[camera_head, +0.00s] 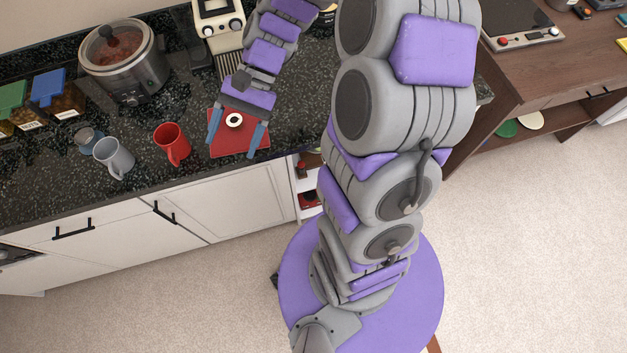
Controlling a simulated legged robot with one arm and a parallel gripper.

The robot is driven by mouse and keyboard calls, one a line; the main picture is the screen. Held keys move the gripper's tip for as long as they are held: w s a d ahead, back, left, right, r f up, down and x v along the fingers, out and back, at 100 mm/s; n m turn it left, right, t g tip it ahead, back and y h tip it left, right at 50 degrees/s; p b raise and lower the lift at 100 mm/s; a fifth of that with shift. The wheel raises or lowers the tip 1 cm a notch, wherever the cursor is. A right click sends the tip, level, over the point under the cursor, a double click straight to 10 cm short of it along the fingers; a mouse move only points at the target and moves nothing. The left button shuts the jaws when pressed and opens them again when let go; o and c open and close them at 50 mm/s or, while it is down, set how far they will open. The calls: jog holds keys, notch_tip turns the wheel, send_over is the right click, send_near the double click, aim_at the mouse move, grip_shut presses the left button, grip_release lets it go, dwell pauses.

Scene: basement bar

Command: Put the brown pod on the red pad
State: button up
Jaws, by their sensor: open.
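The red pad (240,146) lies on the dark speckled counter near its front edge. A small round item with a pale rim and a dark centre (234,121) shows over the pad's upper-middle part; it looks like the pod, though little brown is visible. It appears to rest on the pad, but the top-down view does not fully settle its height. My gripper (236,133) is over the pad with its two blue-grey fingers spread wide. The fingers are on either side of the round item, with visible gaps. The gripper's body covers the pad's far edge.
A red mug (172,144) stands just left of the pad, close to the left finger. A grey mug (113,158) and a small blue-grey cup (88,138) are further left. A slow cooker (124,65) and a coffee machine (219,30) stand behind. Counter right of the pad is clear.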

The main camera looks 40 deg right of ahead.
jog(key=s+d+r+n+t+h, duration=0.1)
jog(key=s+d+n+h, duration=0.2)
jog(key=s, duration=0.6)
jog(key=s+d+r+n+t+h, duration=0.1)
jog(key=s+n+h, duration=0.3)
jog(key=s, duration=0.5)
jog(key=shift+s+d+r+t+h, duration=0.3)
jog(key=shift+d+r+h, duration=0.1)
jog(key=shift+d+h, duration=0.6)
jog(key=shift+a, duration=0.15)
